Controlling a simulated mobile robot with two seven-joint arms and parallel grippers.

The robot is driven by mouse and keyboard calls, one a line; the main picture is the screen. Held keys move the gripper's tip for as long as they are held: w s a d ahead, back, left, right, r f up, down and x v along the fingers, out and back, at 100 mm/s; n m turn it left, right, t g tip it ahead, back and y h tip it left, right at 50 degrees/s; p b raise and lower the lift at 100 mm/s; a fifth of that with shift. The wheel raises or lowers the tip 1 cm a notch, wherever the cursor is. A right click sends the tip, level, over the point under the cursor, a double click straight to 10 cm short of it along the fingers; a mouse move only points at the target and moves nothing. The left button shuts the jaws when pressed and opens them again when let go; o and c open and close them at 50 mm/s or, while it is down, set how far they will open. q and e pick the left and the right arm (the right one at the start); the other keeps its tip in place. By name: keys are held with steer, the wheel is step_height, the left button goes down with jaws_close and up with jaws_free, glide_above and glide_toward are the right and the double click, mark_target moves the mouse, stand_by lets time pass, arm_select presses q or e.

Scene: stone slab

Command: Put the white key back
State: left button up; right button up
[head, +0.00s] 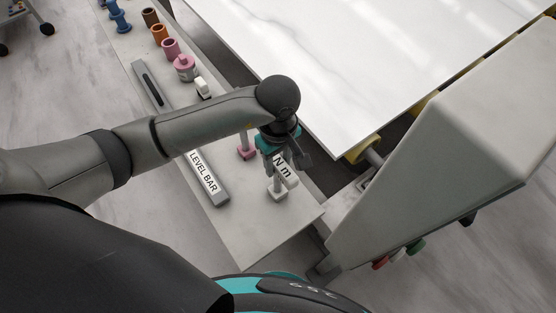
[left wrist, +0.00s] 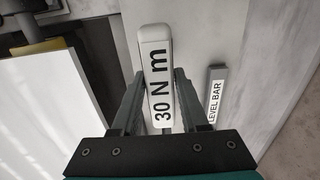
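The white key (head: 288,176) has a white bar handle marked "30 N m" and sits over a small white block (head: 277,193) near the front end of the grey bench. My left gripper (head: 274,164) points down at it. In the left wrist view the white key (left wrist: 157,75) lies between the two fingers of the left gripper (left wrist: 160,75), which appear to be shut on its sides. Whether the key's lower end is clear of the bench is hidden. My right gripper is not in view.
A grey level bar (head: 205,180) lies on the bench (head: 245,225) left of the key. A pink-footed key (head: 246,152) stands just behind. Colored cups (head: 159,35) and a pink jar (head: 185,68) stand farther back. A large white slab (head: 370,60) is at the right.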

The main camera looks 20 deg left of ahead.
arm_select(q)
steer(key=o, duration=0.3)
steer(key=shift+r, duration=0.15)
step_height(320, 180, up, 12)
steer(key=shift+r+p, duration=0.1)
steer(key=shift+p, duration=0.2)
stand_by(0.3)
